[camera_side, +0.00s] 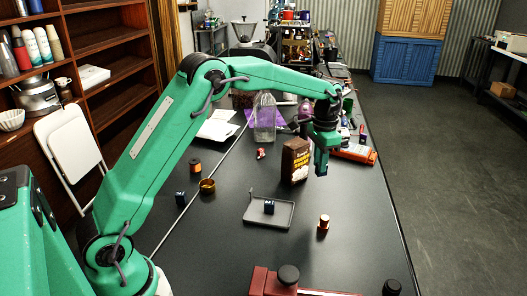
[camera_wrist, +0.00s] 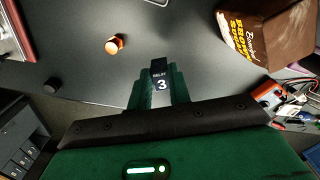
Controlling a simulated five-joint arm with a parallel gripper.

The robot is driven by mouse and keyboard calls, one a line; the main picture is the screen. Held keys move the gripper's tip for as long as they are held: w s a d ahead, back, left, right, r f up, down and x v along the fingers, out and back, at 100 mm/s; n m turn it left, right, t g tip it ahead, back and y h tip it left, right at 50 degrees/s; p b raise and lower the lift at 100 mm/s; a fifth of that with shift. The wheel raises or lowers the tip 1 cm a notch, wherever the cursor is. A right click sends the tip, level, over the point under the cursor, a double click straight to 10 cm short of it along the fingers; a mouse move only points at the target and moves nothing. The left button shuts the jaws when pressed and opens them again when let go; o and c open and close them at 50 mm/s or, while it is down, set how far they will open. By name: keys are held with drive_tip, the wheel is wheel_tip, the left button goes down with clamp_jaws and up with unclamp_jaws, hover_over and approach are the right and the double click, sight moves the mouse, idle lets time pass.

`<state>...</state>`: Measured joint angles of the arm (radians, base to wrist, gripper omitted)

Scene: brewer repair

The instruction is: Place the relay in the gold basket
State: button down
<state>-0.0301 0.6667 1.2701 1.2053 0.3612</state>
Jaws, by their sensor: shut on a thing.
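My gripper (camera_side: 321,170) hangs over the right part of the black bench, just right of the brown sugar bag. In the wrist view its green fingers (camera_wrist: 158,88) are shut on a small dark relay (camera_wrist: 159,72) marked "RELAY 3". In the side view I cannot make out the held relay against the fingers. The gold basket (camera_side: 207,186) is a small round cup on the bench, left of the tray and well left of my gripper. Its inside is too small to make out. It is not in the wrist view.
The brown sugar bag (camera_side: 295,160) stands between my gripper and the gold basket. A copper cylinder (camera_side: 323,224) stands right of the tray.

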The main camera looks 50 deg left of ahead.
drive_tip(key=s+a+n, duration=1.2)
drive_tip(key=s+a, duration=1.1)
drive_tip(key=a, duration=0.3)
drive_tip(key=shift+s+a+n, duration=0.25)
drive_tip(key=shift+s+n, duration=0.15)
drive_tip(key=shift+f, duration=0.2)
drive_tip(key=shift+f, duration=5.3)
drive_tip(key=c, duration=1.2)
unclamp_jaws()
drive_tip(key=shift+c, duration=0.2)
